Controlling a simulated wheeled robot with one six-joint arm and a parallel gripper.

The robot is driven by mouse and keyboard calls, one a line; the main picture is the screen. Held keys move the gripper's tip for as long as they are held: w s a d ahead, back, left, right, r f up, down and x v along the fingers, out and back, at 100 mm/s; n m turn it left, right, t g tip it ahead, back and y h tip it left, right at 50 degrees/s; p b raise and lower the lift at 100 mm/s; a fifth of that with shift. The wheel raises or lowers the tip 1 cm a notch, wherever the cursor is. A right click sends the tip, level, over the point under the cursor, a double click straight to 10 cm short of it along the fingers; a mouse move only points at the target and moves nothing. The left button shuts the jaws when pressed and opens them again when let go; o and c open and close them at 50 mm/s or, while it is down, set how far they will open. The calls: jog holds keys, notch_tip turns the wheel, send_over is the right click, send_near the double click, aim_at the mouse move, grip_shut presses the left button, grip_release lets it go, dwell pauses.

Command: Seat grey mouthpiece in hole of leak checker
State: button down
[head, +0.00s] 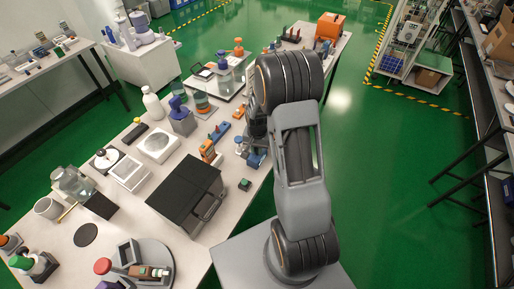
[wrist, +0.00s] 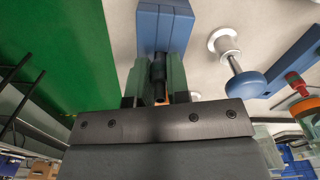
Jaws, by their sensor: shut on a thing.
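My gripper (wrist: 153,88) is shut on a small dark grey piece (wrist: 158,70), which looks like the grey mouthpiece. The fingers hide most of it, and a bit of orange shows beside it. A blue block (wrist: 165,22) lies straight beyond the fingertips and may be the leak checker; its hole is not visible. I cannot tell whether the held piece touches it. In the head view my gripper (head: 254,136) is over the table's right edge, partly hidden by my arm, with a blue device (head: 256,159) just below it.
A large black box (head: 183,187) stands on the table (head: 110,222) at front left.

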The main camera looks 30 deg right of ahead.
jog(key=shift+f+b, duration=0.45)
jog(key=shift+f, duration=0.15)
jog(key=c, duration=1)
grip_release()
notch_tip(320, 180, up, 14)
jog(key=shift+f, duration=0.1)
